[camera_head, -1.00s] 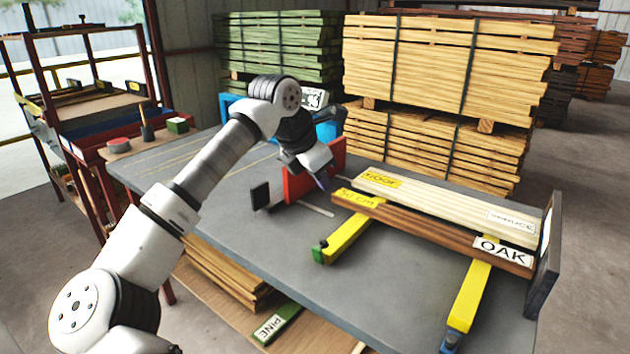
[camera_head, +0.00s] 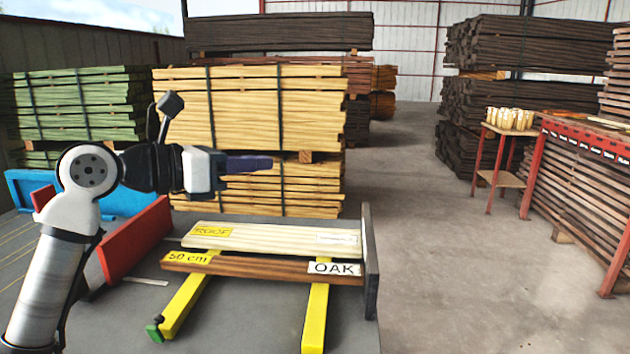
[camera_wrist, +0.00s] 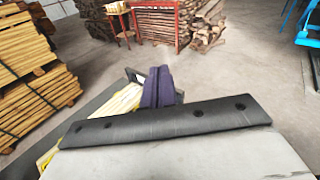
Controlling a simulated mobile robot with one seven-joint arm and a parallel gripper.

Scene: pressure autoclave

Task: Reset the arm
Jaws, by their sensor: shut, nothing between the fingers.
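My gripper (camera_head: 250,164) is raised above the grey table and points to the right in the head view. Its dark purple fingers are together and hold nothing. They also show closed in the wrist view (camera_wrist: 158,88). The arm is bent, with its wrist at the left of the picture. Below and beyond the fingertips lie a pale board (camera_head: 275,238) with a yellow "ROOF" label and a brown board (camera_head: 262,268) labelled "50 cm" and "OAK". The gripper is apart from both boards.
The boards rest on yellow bars (camera_head: 314,318) against a dark end plate (camera_head: 370,262). A red block (camera_head: 135,242) stands on the table at left. Stacked yellow lumber (camera_head: 262,110) is behind. A small stand with wooden pieces (camera_head: 510,118) and a red rack (camera_head: 590,140) are at right. Open floor lies between.

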